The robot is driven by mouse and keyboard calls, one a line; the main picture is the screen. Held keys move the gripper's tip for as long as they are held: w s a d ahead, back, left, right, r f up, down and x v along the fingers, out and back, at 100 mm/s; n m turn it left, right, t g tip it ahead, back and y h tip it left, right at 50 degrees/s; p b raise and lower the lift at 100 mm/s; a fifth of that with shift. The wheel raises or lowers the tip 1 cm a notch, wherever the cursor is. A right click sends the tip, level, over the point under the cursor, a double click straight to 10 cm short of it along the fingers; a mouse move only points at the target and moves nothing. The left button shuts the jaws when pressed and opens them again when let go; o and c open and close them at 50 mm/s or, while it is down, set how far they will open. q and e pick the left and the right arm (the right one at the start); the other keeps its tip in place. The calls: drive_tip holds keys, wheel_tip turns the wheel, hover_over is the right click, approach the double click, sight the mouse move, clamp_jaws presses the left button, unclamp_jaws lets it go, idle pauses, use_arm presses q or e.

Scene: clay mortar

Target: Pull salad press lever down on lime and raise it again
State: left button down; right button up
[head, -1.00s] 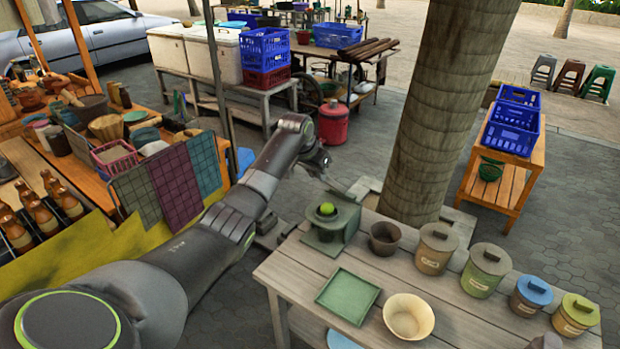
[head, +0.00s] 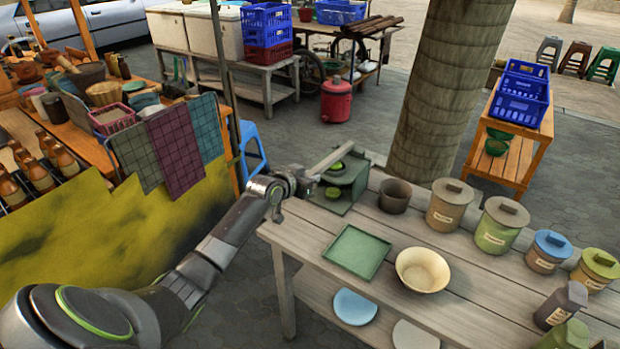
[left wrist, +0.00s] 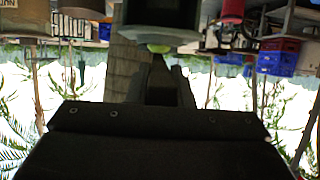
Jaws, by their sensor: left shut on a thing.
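The green salad press (head: 352,186) stands at the far left corner of the grey wooden table. Its grey-beige lever (head: 333,156) slopes a little down from the press's back right to my left gripper (head: 304,180). The left gripper is shut on the lever's outer end. The lime (head: 337,167) shows just under the lever, partly covered; I cannot tell whether they touch. A second green patch lies lower in the press. In the upside-down left wrist view the lime (left wrist: 158,47) shows beyond the dark lever (left wrist: 160,78). My right gripper is not in view.
On the table (head: 318,235) stand a dark pot (head: 394,196), a green tray (head: 357,252), a cream bowl (head: 422,271) and several lidded jars. A thick trunk (head: 450,90) rises behind the table. A stall with hanging cloths (head: 176,147) is at the left.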

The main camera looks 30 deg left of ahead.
use_arm(q)
drive_tip(key=shift+s+f+t+b, duration=0.1)
drive_tip(key=shift+f+t+b, duration=0.5)
drive_tip(key=shift+f+b, duration=0.55)
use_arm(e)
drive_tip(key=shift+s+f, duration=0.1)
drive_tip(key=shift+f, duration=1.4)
use_arm(q)
drive_tip(key=shift+f, duration=0.15)
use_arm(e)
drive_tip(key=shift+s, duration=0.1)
use_arm(q)
drive_tip(key=c, duration=1.3)
unclamp_jaws()
drive_tip(key=v, duration=1.7)
drive_tip(key=shift+s+a+p, duration=0.1)
drive_tip(key=shift+s+p, duration=0.05)
drive_tip(key=shift+p, duration=0.25)
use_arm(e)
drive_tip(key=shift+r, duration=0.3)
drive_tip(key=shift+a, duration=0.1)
